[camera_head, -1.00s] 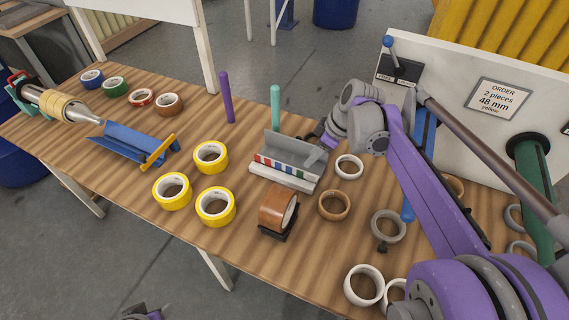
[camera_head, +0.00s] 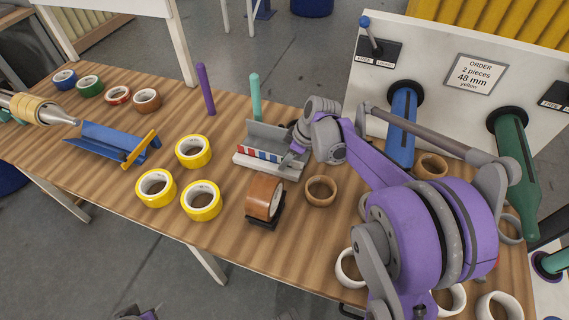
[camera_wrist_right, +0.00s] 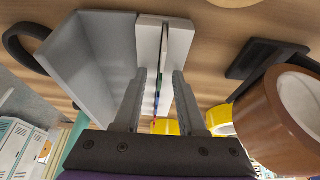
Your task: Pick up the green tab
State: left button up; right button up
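The grey tab holder (camera_head: 262,168) stands mid-table with a row of red, white and blue tabs along its front. No green tab shows clearly in the head view; the gripper covers the holder's right end. In the right wrist view, a thin row of coloured tab edges (camera_wrist_right: 156,104) lies between the fingers, too small to single out the green one surely. My right gripper (camera_head: 291,160) is at the holder's right end. Its two fingers (camera_wrist_right: 159,104) are apart, one on each side of the holder's pale front strip. Of my left arm only a fragment shows at the bottom edge.
A brown tape roll on a black stand (camera_head: 263,197) is close to the holder's front. A tan ring (camera_head: 320,190) lies right of it. Several yellow rolls (camera_head: 193,151) lie left. Purple (camera_head: 206,89) and teal (camera_head: 256,98) posts stand behind.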

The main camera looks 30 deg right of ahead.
grip_shut()
jog(key=shift+r, duration=0.1)
dwell(0.4)
notch_tip(320, 180, up, 10)
jog(key=p, duration=0.1)
